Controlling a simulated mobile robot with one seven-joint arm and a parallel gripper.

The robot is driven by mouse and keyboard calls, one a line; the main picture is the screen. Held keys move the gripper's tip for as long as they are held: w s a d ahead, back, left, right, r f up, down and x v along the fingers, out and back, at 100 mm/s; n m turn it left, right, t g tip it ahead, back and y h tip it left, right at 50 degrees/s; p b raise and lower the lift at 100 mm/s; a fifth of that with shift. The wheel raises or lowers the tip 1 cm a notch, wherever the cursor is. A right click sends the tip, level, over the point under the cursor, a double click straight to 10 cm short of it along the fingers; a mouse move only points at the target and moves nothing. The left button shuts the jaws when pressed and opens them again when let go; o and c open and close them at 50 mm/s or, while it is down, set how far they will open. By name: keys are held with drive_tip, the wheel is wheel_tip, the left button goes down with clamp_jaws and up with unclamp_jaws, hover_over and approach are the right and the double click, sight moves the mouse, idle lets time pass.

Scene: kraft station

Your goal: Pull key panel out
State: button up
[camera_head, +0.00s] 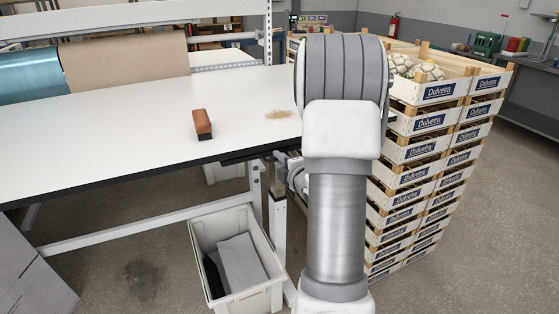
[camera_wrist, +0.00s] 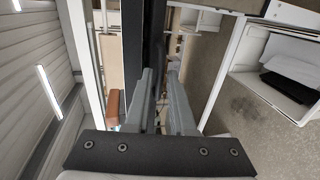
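The key panel is hard to make out. In the head view a dark, thin part (camera_head: 246,155) sits under the table's front edge and may be it. In the wrist view a dark, narrow piece (camera_wrist: 155,35) runs beside the table's black edge, just beyond my fingertips. My gripper (camera_wrist: 161,73) has its two grey fingers apart, with a narrow gap between them. I cannot tell whether the dark piece reaches into that gap. In the head view my arm hides most of the gripper by the table's right front corner.
The white table (camera_head: 110,125) bears a brown-handled brush (camera_head: 202,124) and a small pile of crumbs (camera_head: 279,114). A white bin (camera_head: 279,291) stands on the floor below. Stacked crates (camera_head: 408,179) stand close on the right. Table legs stand near my gripper.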

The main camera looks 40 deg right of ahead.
clamp_jaws()
idle(1.3)
